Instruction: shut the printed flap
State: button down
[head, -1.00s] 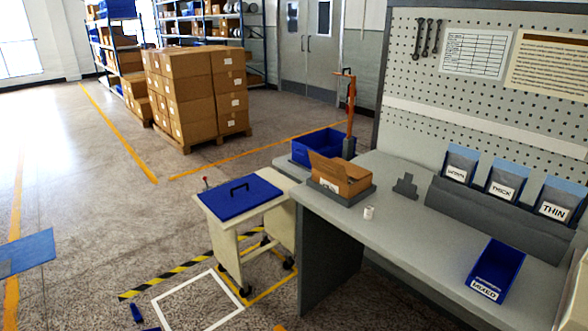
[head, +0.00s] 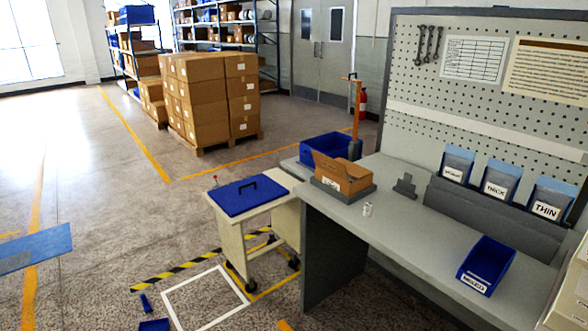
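An open brown cardboard box (head: 354,184) sits in a grey tray-like base (head: 341,195) at the left end of the grey workbench. One flap (head: 328,167) stands up, tilted, along the box's left side. Any print on it is too small to make out. The inside of the box is mostly hidden from this angle. A small pale label shows on the box's front. My gripper is not in view.
A small white cylinder (head: 367,209) and a dark grey stand (head: 405,185) are near the box. A blue bin (head: 487,265) lies on the bench front right. A cart with a blue lid (head: 246,195) stands left of the bench. Open floor (head: 110,235) lies further left.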

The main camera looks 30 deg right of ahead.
aim_at(337, 168)
jog(key=u, duration=0.75)
jog(key=k, duration=1.35)
jog(key=z, duration=0.45)
jog(key=i, duration=1.5)
jog(key=z, duration=0.05)
